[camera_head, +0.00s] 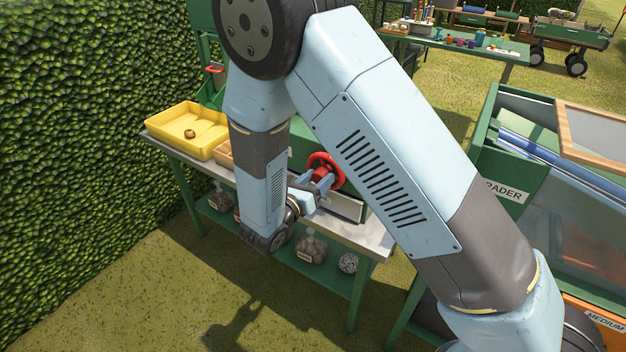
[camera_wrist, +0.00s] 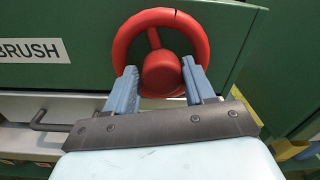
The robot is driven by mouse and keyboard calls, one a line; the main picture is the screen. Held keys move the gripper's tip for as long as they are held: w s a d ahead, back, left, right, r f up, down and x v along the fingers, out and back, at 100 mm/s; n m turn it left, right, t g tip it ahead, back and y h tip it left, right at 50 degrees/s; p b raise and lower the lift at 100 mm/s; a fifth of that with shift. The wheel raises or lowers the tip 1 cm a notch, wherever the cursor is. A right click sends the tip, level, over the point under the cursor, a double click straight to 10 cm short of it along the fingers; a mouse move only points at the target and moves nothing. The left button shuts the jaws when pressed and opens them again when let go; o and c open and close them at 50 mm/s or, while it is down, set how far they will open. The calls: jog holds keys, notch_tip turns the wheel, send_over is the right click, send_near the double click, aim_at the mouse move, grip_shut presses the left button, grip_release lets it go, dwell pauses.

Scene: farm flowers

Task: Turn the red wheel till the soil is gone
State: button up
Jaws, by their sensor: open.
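The red wheel (camera_wrist: 122,43) is mounted on the front of a green box (camera_wrist: 50,78) with a label reading BRUSH. The wheel also shows in the head view (camera_head: 338,163), above the table, partly behind my gripper (camera_head: 318,182). In the wrist view my gripper (camera_wrist: 160,82) is open. Its two blue fingers stand on either side of the wheel's red hub, overlapping the wheel's lower part. I cannot tell whether the fingers touch the hub. No soil can be made out in either view.
A yellow tray (camera_head: 180,126) holding a small brown lump (camera_head: 190,133) stands on the table's left end. Bagged items (camera_head: 312,246) and a speckled ball (camera_head: 348,263) sit on the lower shelf. A green GRADER machine (camera_head: 505,190) stands right; a hedge (camera_head: 70,130) borders the left.

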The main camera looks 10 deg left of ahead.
jog(key=shift+d, duration=0.1)
jog(key=c, duration=0.7)
